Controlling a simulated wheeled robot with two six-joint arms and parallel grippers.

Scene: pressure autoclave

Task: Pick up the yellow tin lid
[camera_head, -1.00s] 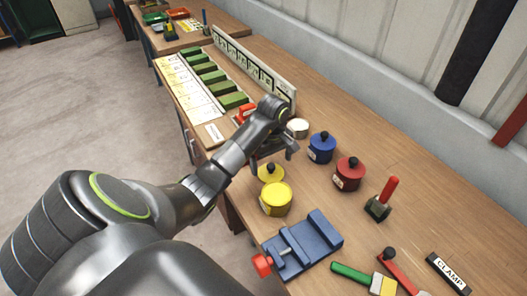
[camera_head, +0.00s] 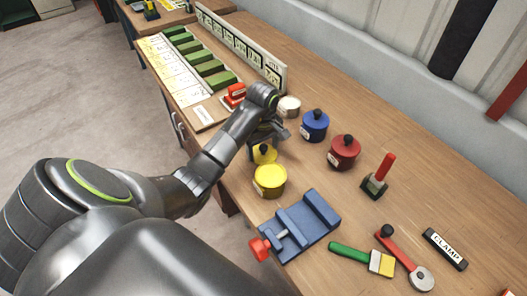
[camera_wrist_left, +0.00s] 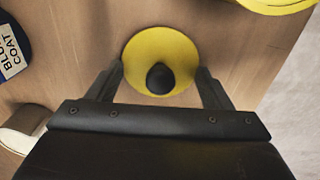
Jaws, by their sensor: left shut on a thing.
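The yellow tin lid (camera_head: 264,155), a yellow disc with a black knob, is just behind the open yellow tin (camera_head: 270,183) in the head view. My left gripper (camera_head: 266,140) is over the lid and partly hides it. In the left wrist view the lid (camera_wrist_left: 160,47) sits between the two fingers of my left gripper (camera_wrist_left: 161,76), which are shut on opposite sides of its rim. The black knob (camera_wrist_left: 160,79) is midway between them. I cannot tell whether the lid touches the table. My right gripper is not in view.
A blue vise (camera_head: 302,226) lies in front. A brush (camera_head: 362,258) and several tools are at lower right. Bare wood (camera_head: 430,180) lies further right.

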